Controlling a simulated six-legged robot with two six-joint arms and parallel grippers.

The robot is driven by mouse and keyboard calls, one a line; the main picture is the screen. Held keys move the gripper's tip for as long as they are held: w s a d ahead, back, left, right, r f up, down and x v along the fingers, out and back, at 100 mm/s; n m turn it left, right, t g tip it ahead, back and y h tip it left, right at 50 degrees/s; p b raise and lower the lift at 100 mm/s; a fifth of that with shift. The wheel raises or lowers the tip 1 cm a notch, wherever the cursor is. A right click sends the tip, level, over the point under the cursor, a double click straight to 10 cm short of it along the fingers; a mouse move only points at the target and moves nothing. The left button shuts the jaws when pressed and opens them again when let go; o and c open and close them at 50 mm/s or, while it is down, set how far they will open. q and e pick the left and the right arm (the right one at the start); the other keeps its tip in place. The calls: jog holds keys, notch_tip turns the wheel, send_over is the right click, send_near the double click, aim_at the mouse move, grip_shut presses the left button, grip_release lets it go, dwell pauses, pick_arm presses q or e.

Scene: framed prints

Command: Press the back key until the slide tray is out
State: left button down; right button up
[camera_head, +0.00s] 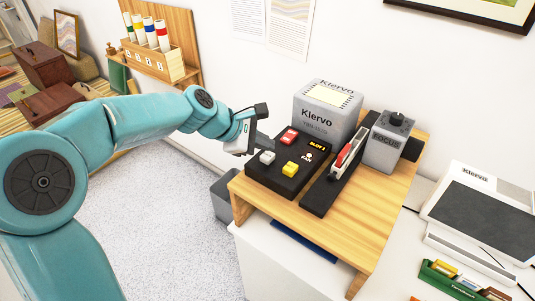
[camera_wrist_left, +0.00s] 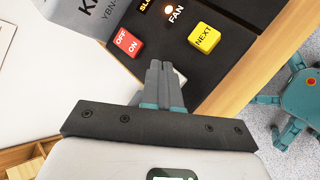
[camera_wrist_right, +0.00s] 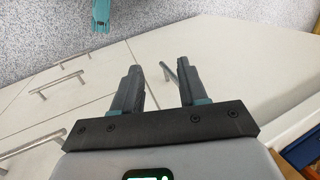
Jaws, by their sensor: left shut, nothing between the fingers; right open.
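The grey Klervo projector (camera_head: 325,113) stands on a wooden stand. Its black control panel (camera_head: 303,174) carries a red OFF/ON key (camera_head: 289,136), a pale unreadable key (camera_head: 267,157) and a yellow NEXT key (camera_head: 290,169). The display (camera_head: 317,145) reads SLOT 1, and the FAN lamp is lit. A long dark rail (camera_head: 322,193) beside the panel bears a red and white piece (camera_head: 349,152), seemingly slides. My left gripper (camera_head: 270,145) is shut and empty at the panel's left edge. In the left wrist view, its fingers hide where the pale key lies. My right gripper (camera_wrist_right: 150,72) is open and empty.
A grey FOCUS unit (camera_head: 388,141) stands right of the rail. A white Klervo device (camera_head: 482,213) and a green slide box (camera_head: 450,281) are at the right. A grey bin (camera_head: 224,198) stands below the wooden stand (camera_head: 330,234). White drawers (camera_wrist_right: 60,108) lie below my right gripper.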

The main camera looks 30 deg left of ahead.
aim_at(264, 156)
dwell(0.4)
pick_arm(q)
jog(key=shift+f+b, duration=0.3)
jog(key=shift+f, duration=0.15)
jog(key=shift+f+b, duration=0.65)
jog(key=shift+f, duration=0.2)
dwell(0.7)
dwell(0.4)
jog(key=shift+r+p, duration=1.3)
notch_tip(264, 156, up, 5)
jog(key=p, duration=0.5)
jog(key=shift+r, duration=0.1)
